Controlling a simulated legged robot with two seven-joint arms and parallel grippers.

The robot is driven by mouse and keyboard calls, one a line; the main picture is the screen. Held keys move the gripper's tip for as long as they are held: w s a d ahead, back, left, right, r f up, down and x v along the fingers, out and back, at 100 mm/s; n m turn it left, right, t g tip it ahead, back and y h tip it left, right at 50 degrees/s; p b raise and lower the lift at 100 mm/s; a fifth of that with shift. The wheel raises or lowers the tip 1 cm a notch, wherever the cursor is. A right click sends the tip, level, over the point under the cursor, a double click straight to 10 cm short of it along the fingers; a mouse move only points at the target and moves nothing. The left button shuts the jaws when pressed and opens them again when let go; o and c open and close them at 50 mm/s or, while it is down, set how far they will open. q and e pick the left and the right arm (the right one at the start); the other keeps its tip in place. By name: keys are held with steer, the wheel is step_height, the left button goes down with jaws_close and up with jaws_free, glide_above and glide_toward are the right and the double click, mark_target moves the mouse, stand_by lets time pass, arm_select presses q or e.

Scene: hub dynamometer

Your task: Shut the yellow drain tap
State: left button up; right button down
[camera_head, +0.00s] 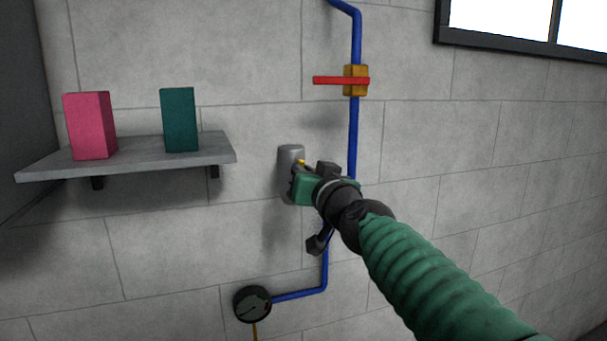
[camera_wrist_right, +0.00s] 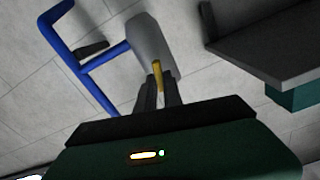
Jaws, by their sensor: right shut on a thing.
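The yellow drain tap (camera_head: 301,162) shows as a small yellow piece in front of a grey cylindrical body (camera_head: 290,152) on the wall, left of the blue pipe. In the right wrist view the yellow tap handle (camera_wrist_right: 157,72) sticks out from the grey body (camera_wrist_right: 148,38) and runs down between my dark fingers. My right gripper (camera_head: 299,173) is shut on this handle; its fingertips also show in the right wrist view (camera_wrist_right: 158,90). My gripper hides much of the tap in the head view. My left gripper is in neither view.
A brass valve (camera_head: 361,88) with a red lever (camera_head: 328,80) sits on the blue pipe (camera_head: 353,135) above my gripper. A round dark gauge (camera_head: 252,303) is below left. A grey shelf (camera_head: 205,158) at left carries a pink box (camera_head: 90,126) and a teal box (camera_head: 179,120).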

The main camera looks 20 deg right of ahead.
steer(key=m, duration=1.3)
steer(key=shift+d+f+m, duration=0.2)
steer(key=shift+f+m, duration=0.05)
steer(key=shift+m, duration=0.05)
stand_by(0.4)
steer(key=c, duration=1.6)
jaws_free()
steer(key=shift+w, duration=0.1)
steer(key=shift+c, duration=0.2)
steer(key=shift+o, duration=0.8)
steer(key=shift+w+f, duration=0.1)
steer(key=shift+w, duration=0.1)
steer(key=shift+s, duration=0.1)
